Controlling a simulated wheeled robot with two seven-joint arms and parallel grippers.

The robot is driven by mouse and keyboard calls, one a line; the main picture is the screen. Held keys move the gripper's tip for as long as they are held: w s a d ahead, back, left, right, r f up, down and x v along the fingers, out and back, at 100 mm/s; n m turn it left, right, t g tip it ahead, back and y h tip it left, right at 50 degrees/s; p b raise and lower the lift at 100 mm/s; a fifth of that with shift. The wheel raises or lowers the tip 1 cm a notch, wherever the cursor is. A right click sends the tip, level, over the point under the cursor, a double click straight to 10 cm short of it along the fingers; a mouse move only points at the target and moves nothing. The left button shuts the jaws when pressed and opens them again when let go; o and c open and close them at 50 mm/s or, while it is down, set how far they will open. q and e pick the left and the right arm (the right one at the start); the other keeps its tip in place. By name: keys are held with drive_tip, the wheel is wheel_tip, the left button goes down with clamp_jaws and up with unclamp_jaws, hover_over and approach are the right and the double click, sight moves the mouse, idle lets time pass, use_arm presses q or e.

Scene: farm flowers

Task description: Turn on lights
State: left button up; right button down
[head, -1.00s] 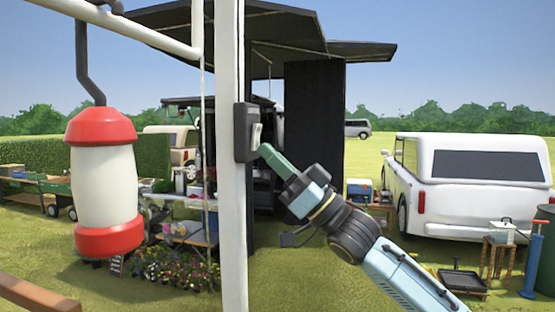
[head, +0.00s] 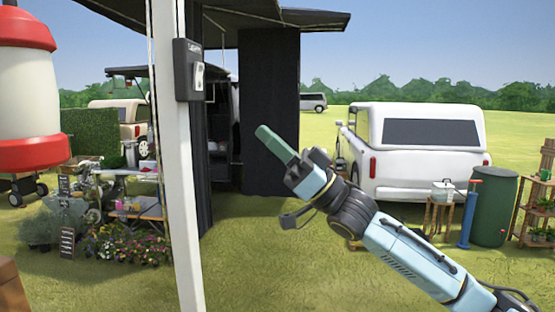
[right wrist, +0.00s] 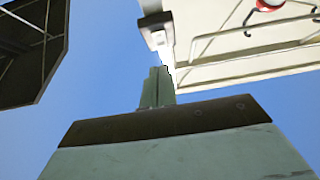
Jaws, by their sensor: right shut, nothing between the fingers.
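A dark switch box (head: 187,70) with a pale rocker (head: 199,77) is fixed to the white post. It also shows in the right wrist view (right wrist: 153,24), beyond the fingertips. My right gripper (head: 265,133) is shut and empty, to the right of the switch and below it, with a clear gap between them. Its closed green fingers (right wrist: 157,74) point up toward the box in the right wrist view. A red-and-white hanging lantern-like thing (head: 30,95) is at the left edge, cut off by the frame. I cannot tell whether any light is lit. My left gripper is not in view.
The white post (head: 180,200) stands left of my right arm. Dark canopy panels (head: 270,110) stand behind. A white car (head: 420,150), a green barrel (head: 489,212) and a blue pump (head: 469,215) are at the right. Flowers (head: 125,243) lie left of the post. Open grass lies between.

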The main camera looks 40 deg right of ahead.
drive_tip(key=shift+s+d+f, duration=0.25)
drive_tip(key=shift+d+f, duration=0.05)
drive_tip(key=shift+f, duration=0.35)
